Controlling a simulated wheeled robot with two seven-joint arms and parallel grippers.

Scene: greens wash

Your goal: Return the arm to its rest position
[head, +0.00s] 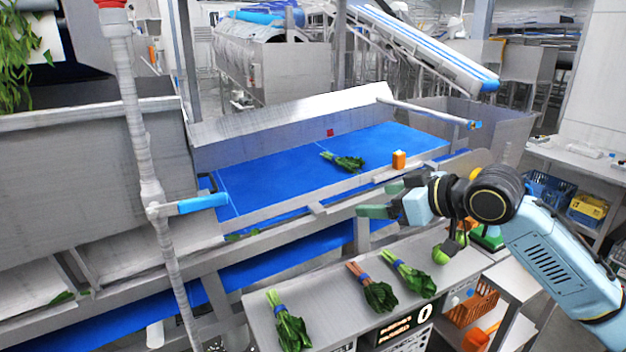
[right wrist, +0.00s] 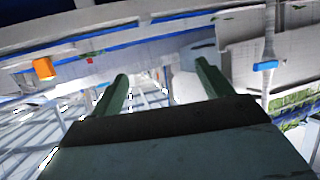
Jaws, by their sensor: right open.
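My right gripper (head: 385,200) is open and empty in the head view, above the front edge of the blue conveyor and the steel shelf. In the right wrist view its two green fingers (right wrist: 160,88) stand apart with nothing between them. My left gripper is not in view. A bunch of greens (head: 345,161) lies on the blue conveyor belt (head: 275,175). Three more bunches lie on the steel shelf: a left one (head: 290,325), a middle one with reddish stems (head: 376,290) and a right one (head: 412,275).
An orange block (head: 399,160) sits on the conveyor's edge and also shows in the right wrist view (right wrist: 44,68). A round green item (head: 440,257) is near the shelf's right end, below my right arm. A wrapped pipe (head: 143,150) stands left.

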